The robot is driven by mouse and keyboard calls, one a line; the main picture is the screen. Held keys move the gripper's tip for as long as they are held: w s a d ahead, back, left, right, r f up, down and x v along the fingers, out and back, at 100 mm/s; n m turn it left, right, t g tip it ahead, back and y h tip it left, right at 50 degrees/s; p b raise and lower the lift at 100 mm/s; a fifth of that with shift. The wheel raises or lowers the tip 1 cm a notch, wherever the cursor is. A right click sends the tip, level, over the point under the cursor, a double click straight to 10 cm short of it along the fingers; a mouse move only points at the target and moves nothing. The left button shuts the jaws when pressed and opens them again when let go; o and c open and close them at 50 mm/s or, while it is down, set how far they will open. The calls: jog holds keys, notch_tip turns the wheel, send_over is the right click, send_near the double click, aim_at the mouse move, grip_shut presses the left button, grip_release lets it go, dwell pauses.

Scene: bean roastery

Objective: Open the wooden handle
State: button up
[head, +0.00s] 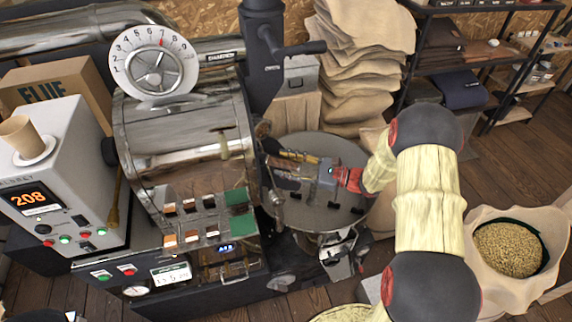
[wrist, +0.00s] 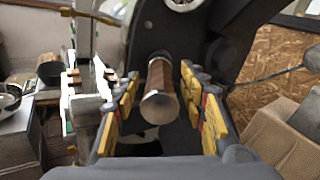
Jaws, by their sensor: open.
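The wooden handle (wrist: 159,80) is a brown cylinder with a pale metal end cap, pointing towards the wrist camera. It sits between the two yellow-padded fingers of my gripper (wrist: 161,92), with a visible gap on each side. The fingers are open and do not appear to touch it. In the head view my gripper (head: 278,163) is at the right side of the roaster's drum front (head: 190,140), above the round cooling tray (head: 325,212). I cannot make out the handle clearly there, as the gripper and machine parts crowd that spot.
The roaster's dark column (head: 262,60) with a side lever rises behind my gripper. Stacked sacks (head: 355,60) stand behind the tray. An open sack of beans (head: 510,248) is at the right. Wooden floor (head: 500,165) shows beyond.

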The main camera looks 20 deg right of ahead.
jog(key=shift+c, duration=1)
grip_shut()
